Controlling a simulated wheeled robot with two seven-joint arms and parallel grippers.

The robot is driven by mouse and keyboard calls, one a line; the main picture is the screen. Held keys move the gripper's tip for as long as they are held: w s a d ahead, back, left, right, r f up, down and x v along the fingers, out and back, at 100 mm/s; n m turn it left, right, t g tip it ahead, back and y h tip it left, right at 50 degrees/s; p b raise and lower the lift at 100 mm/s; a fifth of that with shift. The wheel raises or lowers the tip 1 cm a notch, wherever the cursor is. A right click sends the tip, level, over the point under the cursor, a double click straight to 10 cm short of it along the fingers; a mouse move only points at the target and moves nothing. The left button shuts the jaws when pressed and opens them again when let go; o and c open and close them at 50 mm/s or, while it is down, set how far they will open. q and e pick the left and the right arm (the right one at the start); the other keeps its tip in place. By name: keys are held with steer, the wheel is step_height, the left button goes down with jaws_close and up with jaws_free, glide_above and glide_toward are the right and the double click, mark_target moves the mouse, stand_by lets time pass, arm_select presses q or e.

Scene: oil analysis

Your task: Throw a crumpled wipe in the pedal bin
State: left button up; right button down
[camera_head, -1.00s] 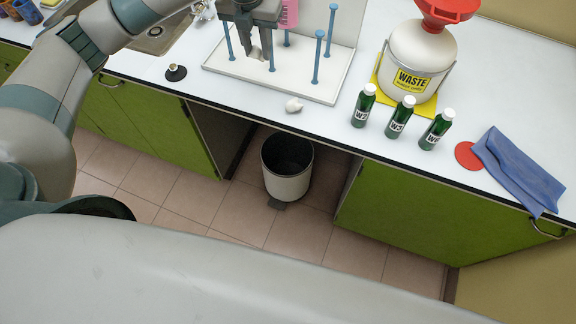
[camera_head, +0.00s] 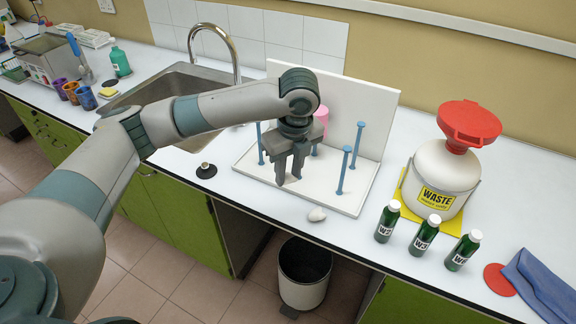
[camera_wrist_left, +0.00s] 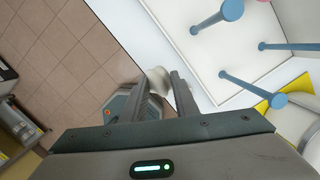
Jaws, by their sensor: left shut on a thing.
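My left gripper (camera_head: 289,179) hangs fingers down and reads as shut, in front of the white peg rack in the head view. My right gripper is out of view.
The white rack (camera_head: 268,190) with blue pegs stands behind the gripper. To the right are the waste container (camera_head: 443,178), several green bottles (camera_head: 424,237) and a blue cloth (camera_head: 545,288). A sink (camera_head: 165,88) and black stopper (camera_head: 206,170) are to the left.

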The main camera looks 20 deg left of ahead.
arm_select(q)
steer(key=s+d+n+g, duration=0.1)
steer(key=s+n, duration=0.5)
steer(key=n, duration=0.6)
steer(key=s+d+n+g+h+b, duration=0.1)
steer(key=s+n, duration=0.5)
steer(key=n, duration=0.6)
steer(key=shift+n+g, duration=0.4)
